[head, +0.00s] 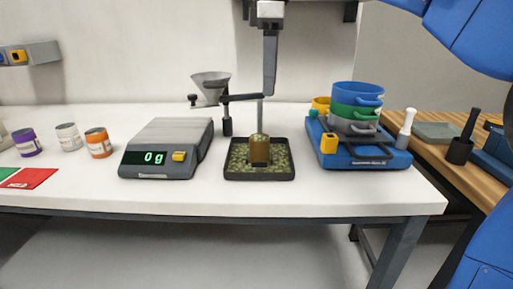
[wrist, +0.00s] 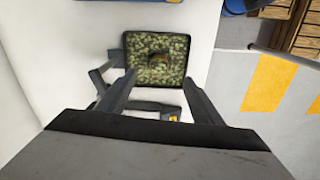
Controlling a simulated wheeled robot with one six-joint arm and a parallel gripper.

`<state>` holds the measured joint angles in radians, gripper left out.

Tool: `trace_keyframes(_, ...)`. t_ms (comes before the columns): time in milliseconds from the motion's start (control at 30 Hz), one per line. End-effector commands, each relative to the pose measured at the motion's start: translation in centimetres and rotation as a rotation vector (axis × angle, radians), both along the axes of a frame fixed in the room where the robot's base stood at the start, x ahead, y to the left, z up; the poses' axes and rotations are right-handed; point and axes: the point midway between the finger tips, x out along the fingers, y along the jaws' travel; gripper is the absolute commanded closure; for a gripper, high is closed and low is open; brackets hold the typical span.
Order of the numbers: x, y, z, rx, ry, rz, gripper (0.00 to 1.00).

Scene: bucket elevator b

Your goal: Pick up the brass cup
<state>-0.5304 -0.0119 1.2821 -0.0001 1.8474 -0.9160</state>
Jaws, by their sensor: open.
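The brass cup (head: 260,150) stands in a black tray (head: 260,178) filled with green pellets, at the middle of the white table. In the wrist view the cup (wrist: 159,62) is a small dark brownish shape among the pellets in the tray (wrist: 131,43), seen from above. My gripper (wrist: 158,78) is open and empty, its two fingers pointing toward the tray from a distance.
A scale (head: 160,150) reading 0 g and a funnel (head: 211,82) stand left. A blue scale (head: 370,155) with stacked coloured cups stands right. Small jars (head: 98,145) are far left.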

Motion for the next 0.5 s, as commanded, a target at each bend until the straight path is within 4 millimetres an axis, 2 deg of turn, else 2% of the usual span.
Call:
trace_keyframes(100, 0.3, 1.7, 0.9, -0.009, 0.013, 0.065, 0.4)
trace_keyframes(233, 0.4, 2.2, 0.9, -0.013, 0.021, 0.091, 0.4)
trace_keyframes(367, 0.3, 2.2, -0.5, -0.014, 0.023, 0.093, 0.4)
trace_keyframes(500, 0.3, 2.1, -3.0, -0.014, 0.023, 0.092, 0.4)
